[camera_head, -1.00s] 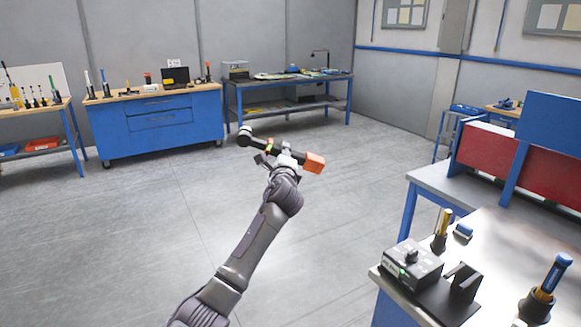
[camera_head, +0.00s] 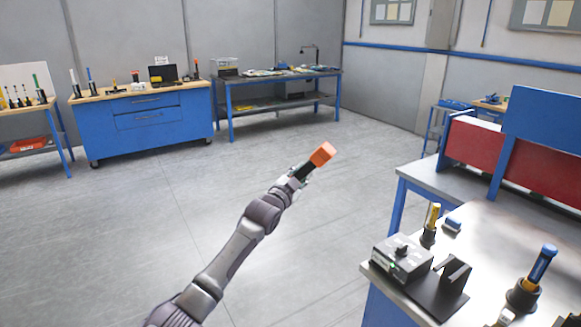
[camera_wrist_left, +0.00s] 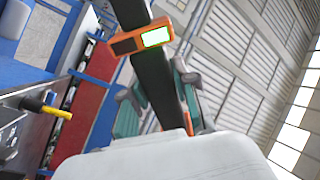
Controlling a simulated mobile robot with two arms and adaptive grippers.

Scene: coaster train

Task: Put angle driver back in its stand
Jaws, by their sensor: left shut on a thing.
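The angle driver has a black body and an orange end block (camera_head: 322,153). My left gripper (camera_head: 300,176) is shut on its body and holds it in the air over open floor, left of the near table. In the left wrist view the black body of the angle driver (camera_wrist_left: 156,78) runs between the teal fingers of the gripper (camera_wrist_left: 160,100), and an orange block with a lit green screen shows above. The driver's other end is hidden in the head view. A black stand (camera_head: 453,272) with an upright bracket, seemingly empty, is on the near table, beside a grey control box (camera_head: 403,262).
The near table (camera_head: 490,235) also holds a yellow-handled tool (camera_head: 432,218) and a blue-handled tool (camera_head: 542,264) in dark holders. A red and blue panel rises behind it. A blue workbench (camera_head: 150,125) and a shelf table (camera_head: 280,95) are far off. The floor between is clear.

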